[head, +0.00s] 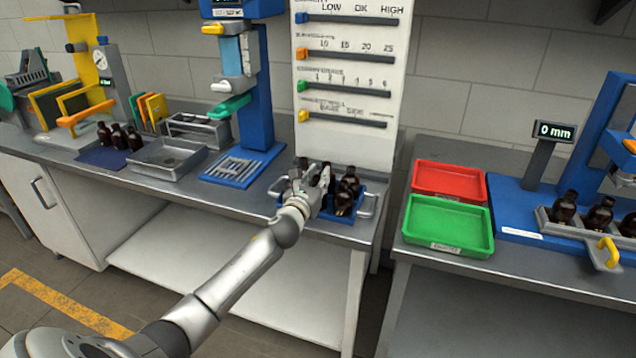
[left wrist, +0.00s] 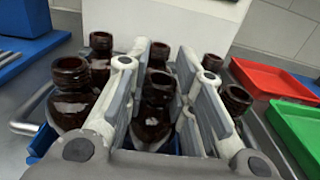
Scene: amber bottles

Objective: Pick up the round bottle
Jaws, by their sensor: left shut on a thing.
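My left gripper (head: 318,178) reaches into a blue crate (head: 352,232) of dark amber bottles on the left bench. In the left wrist view its two fingers (left wrist: 158,88) are shut on an amber bottle (left wrist: 156,112), which stands upright between the pads. Whether this is the round one is hard to tell, as the fingers hide its sides. Other amber bottles stand around it: a broad-shouldered one (left wrist: 72,98) at left, one behind (left wrist: 101,50), and one at right (left wrist: 236,100). My right gripper is in neither view.
A red tray (head: 448,166) and a green tray (head: 447,246) sit on the right bench, beside a blue gauge stand with more bottles. A tall white panel (head: 346,135) stands close behind the crate. A grey tray (head: 165,172) lies farther left.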

